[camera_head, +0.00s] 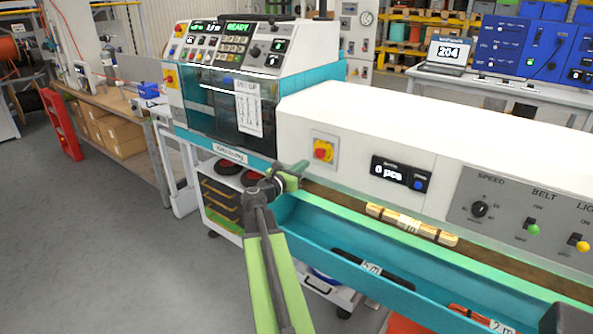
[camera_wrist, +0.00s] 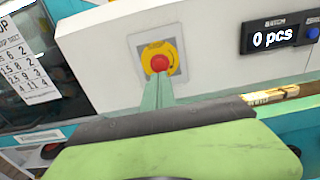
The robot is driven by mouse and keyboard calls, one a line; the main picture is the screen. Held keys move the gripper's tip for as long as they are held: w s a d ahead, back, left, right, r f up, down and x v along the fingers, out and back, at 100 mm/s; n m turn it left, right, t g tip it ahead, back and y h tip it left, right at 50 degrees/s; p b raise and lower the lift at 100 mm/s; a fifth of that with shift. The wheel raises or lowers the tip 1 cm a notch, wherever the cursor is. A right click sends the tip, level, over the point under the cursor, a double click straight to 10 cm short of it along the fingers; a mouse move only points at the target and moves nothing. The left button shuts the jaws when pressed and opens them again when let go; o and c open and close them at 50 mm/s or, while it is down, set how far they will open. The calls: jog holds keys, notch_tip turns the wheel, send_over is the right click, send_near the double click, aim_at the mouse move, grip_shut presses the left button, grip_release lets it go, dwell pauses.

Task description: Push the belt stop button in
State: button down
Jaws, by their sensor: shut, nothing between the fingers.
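The belt stop button is a red round button (camera_head: 322,150) on a yellow disc and pale plate. It sits on the white front panel of the machine, left of the counter. In the wrist view the red button (camera_wrist: 160,63) shows just above my fingertips. My gripper (camera_head: 302,166) is shut and empty. Its fingers point toward the panel, and in the head view the tips lie a little left of and below the button, apart from it. In the wrist view my shut fingers (camera_wrist: 158,82) overlap the lower edge of the yellow disc. How deep the button sits cannot be told.
A counter display (camera_head: 401,173) reading 0 pcs and a panel with speed, belt and light switches (camera_head: 520,215) lie to the right. A teal trough (camera_head: 300,215) runs below. Another red stop button (camera_head: 170,78) sits on the machine's left end. Grey floor is free at left.

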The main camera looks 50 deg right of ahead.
aim_at(319, 153)
jog(key=d, duration=0.7)
jog(key=shift+d, duration=1)
jog(key=shift+s+r, duration=0.1)
jog(key=shift+r, duration=0.2)
jog(key=shift+a, duration=0.55)
jog(key=a, duration=1.3)
jog(key=shift+w+a, duration=0.2)
jog(key=shift+a, duration=0.15)
